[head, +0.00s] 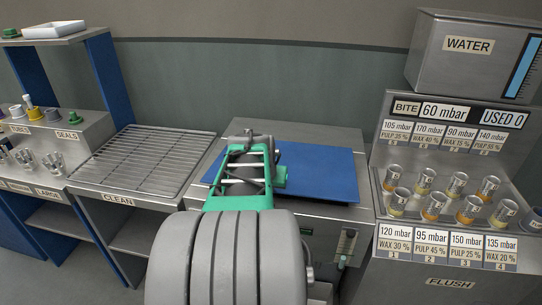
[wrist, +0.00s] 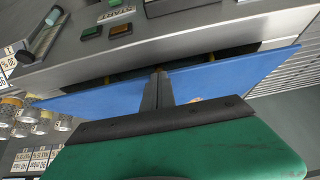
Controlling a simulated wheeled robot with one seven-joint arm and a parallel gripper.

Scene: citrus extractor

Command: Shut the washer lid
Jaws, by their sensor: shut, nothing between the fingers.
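The washer is the steel cabinet (head: 318,133) in the middle of the head view. Its blue lid (head: 325,172) lies across the top, looking nearly flat, with my arm covering its left part. In the wrist view the blue lid (wrist: 240,72) spans the frame, and a dark gap shows between its edge and the steel front (wrist: 210,40). My gripper (wrist: 157,76) is shut and empty, its fingers over the lid near that edge. I cannot tell whether they touch it. In the head view my arm hides the fingertips.
A wire rack (head: 146,160) marked CLEAN stands left of the washer. On the right is a steel console (head: 440,225) with several small jars, under a WATER tank (head: 470,65).

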